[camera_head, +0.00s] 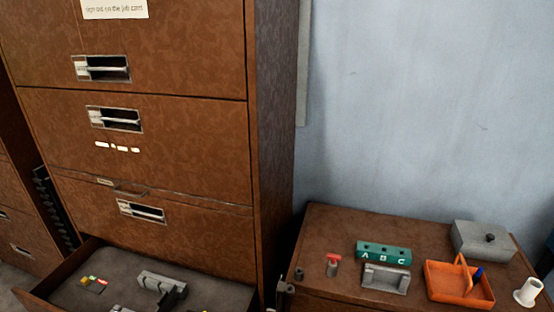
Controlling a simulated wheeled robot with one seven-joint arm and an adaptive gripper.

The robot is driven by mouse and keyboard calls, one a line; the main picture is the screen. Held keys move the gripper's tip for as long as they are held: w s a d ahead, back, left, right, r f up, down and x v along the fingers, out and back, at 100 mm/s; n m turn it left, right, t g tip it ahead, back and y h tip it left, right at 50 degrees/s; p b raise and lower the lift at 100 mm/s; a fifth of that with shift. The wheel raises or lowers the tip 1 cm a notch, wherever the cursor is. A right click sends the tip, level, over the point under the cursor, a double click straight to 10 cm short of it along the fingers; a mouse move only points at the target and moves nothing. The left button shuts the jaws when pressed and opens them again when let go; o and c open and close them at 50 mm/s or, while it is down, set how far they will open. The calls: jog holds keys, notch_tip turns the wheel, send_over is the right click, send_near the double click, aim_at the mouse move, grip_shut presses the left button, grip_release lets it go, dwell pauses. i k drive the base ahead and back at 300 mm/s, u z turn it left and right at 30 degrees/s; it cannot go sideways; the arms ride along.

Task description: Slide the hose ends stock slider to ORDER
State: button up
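No label reading ORDER or hose ends can be read, so I cannot tell for sure which thing is the stock slider. A small dark piece with yellow, green and red patches (93,284) lies at the left in the open bottom drawer (222,291). A grey block-like piece (160,282) lies to its right in the same drawer. A dark shape by this piece runs toward the bottom edge of the picture, and I cannot tell what it is. My gripper cannot be made out in this view.
The brown cabinet (200,135) has closed drawers above the open one. On the low brown cabinet at right are a green A B C block (383,253), a grey holder (385,278), an orange basket (458,290), a grey lidded box (484,240), a red-topped piece (332,264) and a white cup (528,291).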

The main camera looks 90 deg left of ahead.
aim_at(85, 280)
jog(key=i, duration=1.05)
jog(key=u, duration=4.85)
jog(key=i, duration=0.5)
jog(key=z, duration=0.05)
jog(key=k, duration=0.5)
jog(key=u, duration=1.45)
jog(key=i, duration=0.9)
